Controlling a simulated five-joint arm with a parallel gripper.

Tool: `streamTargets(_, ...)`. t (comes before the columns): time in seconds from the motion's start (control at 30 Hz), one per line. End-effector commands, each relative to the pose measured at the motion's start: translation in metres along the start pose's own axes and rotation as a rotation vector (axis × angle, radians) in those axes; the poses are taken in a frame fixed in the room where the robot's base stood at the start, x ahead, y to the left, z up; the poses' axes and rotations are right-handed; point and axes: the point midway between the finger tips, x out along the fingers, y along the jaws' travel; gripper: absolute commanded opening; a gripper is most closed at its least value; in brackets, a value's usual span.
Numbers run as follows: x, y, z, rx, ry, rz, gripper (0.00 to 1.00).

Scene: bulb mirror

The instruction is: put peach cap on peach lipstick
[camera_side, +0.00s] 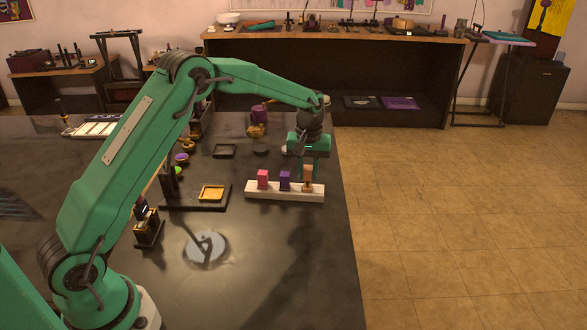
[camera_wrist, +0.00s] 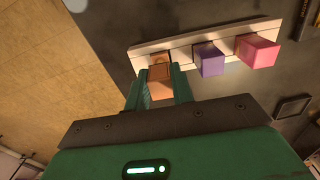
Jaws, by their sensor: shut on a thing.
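The peach cap (camera_side: 308,172) is a small square block held between the fingers of my gripper (camera_side: 308,174), which points down over the right end of the white rack. The peach lipstick (camera_side: 307,187) stands in that end of the rack, directly below the cap. I cannot tell whether the cap touches it or is seated. In the wrist view my gripper (camera_wrist: 159,91) is shut on the peach cap (camera_wrist: 160,90), and the copper-coloured lipstick (camera_wrist: 160,71) shows just beyond it at the rack.
The white rack (camera_side: 270,195) also holds a pink block (camera_side: 263,179) and a purple block (camera_side: 285,180), close beside my gripper. A dark tray with a yellow pan (camera_side: 212,192) lies to the left. A round mirror (camera_side: 205,247) lies in front. The table's right edge is near.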

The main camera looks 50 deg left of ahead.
Motion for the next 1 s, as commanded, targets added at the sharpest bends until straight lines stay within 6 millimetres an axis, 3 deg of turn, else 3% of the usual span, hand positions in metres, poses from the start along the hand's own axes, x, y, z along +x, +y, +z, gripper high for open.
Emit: streamTargets(1.0,0.018,0.000,0.000,0.000,-0.001,0.000,0.03)
